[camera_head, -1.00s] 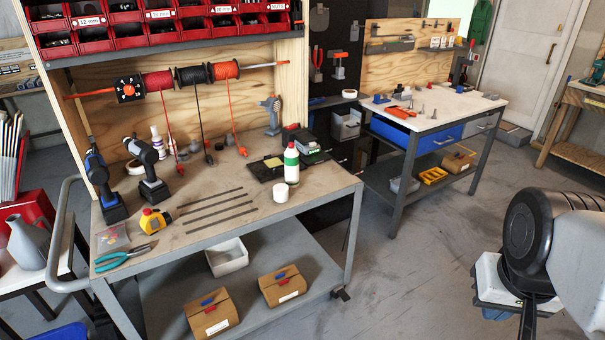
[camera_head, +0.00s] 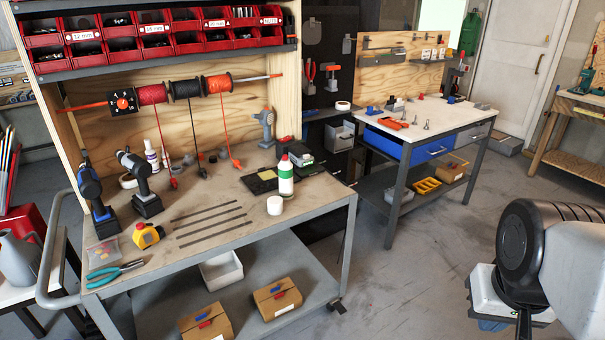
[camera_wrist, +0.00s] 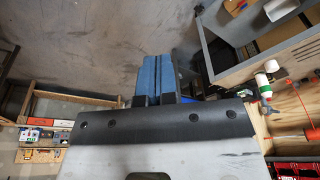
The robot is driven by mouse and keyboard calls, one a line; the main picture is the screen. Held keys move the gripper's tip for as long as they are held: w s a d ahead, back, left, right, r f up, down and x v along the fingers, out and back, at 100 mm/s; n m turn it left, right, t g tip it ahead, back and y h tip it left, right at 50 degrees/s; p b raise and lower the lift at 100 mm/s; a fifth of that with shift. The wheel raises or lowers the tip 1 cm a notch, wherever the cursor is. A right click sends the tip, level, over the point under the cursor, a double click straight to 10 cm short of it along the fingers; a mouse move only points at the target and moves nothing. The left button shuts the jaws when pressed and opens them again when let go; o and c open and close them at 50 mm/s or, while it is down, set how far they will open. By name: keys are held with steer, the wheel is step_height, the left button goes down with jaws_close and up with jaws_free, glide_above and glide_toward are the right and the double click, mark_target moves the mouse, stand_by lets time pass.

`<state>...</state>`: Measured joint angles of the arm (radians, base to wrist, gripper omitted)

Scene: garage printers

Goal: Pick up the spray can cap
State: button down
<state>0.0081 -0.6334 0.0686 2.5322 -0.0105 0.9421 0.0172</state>
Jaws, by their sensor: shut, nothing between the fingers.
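A small white round piece (camera_head: 275,205), which looks like the spray can cap, stands on the wooden workbench (camera_head: 225,240) near its front right. I cannot be sure that it is the cap. In the wrist view, a small white piece (camera_wrist: 272,66), probably the same one, shows beside the bottle (camera_wrist: 262,81) at the right. My gripper (camera_wrist: 157,58) has its blue fingers together and empty, pointing over open floor, well away from the bench. In the head view, my arm is at the lower right and the fingertips are not visible.
Metal strips (camera_head: 210,222), a yellow tape measure (camera_head: 147,235), pliers (camera_head: 115,272) and drills (camera_head: 135,175) lie or stand on the bench. A dark tray (camera_head: 262,181) is behind the white piece. A second bench (camera_head: 450,112) stands behind. The floor (camera_head: 400,285) between bench and arm is clear.

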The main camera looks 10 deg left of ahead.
steer(key=shift+c, duration=0.9)
jaws_free()
